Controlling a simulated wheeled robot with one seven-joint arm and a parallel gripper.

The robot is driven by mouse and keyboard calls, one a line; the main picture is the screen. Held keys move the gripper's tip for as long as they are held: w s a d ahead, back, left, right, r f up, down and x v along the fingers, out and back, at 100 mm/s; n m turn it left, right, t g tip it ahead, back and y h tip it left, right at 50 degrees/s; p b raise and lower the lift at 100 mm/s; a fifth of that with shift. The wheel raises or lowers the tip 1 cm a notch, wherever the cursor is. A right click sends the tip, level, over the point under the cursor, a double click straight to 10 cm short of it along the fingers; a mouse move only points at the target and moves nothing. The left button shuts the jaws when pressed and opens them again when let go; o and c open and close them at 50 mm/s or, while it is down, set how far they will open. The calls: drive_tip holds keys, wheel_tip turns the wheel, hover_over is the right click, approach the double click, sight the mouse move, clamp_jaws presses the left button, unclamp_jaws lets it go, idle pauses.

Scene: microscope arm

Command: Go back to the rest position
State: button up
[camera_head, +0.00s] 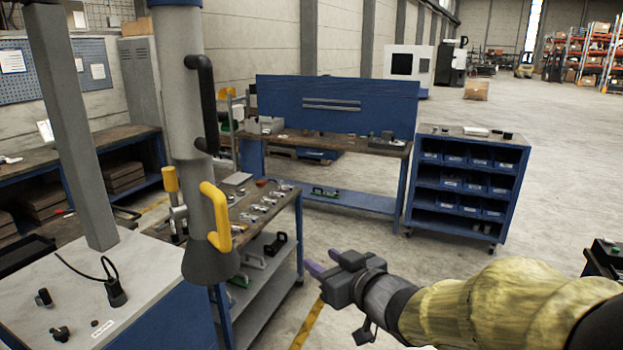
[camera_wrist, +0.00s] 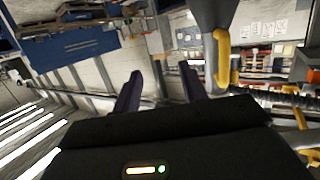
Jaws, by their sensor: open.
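My gripper (camera_head: 327,265) is at the lower middle of the head view, at the end of my arm sleeved in yellow cloth. It points left toward the tool cart and is in open air, with nothing touching it. In the wrist view my gripper (camera_wrist: 160,85) shows two dark purple fingers set apart, with nothing between them. The grey microscope arm (camera_head: 183,100) hangs at the left, with a black handle (camera_head: 203,100) and a yellow handle (camera_head: 217,215). The yellow handle also shows in the wrist view (camera_wrist: 221,58), to the right of the fingers.
A tool cart (camera_head: 275,295) with several metal parts stands left of my gripper. A white-topped table (camera_head: 150,270) is at the lower left. A blue workbench (camera_head: 335,105) and a blue bin cabinet (camera_head: 466,188) stand behind. The floor (camera_head: 550,200) on the right is largely clear.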

drive_tip(key=s+d+f+m+g+h, duration=0.3)
drive_tip(key=d+f+m+h, duration=0.3)
drive_tip(key=d+f, duration=0.45)
drive_tip(key=s+d+f+g+h, duration=0.2)
drive_tip(key=s+f+g, duration=0.5)
drive_tip(key=s+f, duration=0.2)
drive_tip(key=shift+s+d+m+h, duration=0.35)
drive_tip(key=shift+s+m+h, duration=0.05)
drive_tip(key=shift+s, duration=0.85)
drive_tip(key=shift+c, duration=0.6)
drive_tip(key=shift+w+a+f, duration=0.1)
drive_tip(key=shift+w, duration=0.05)
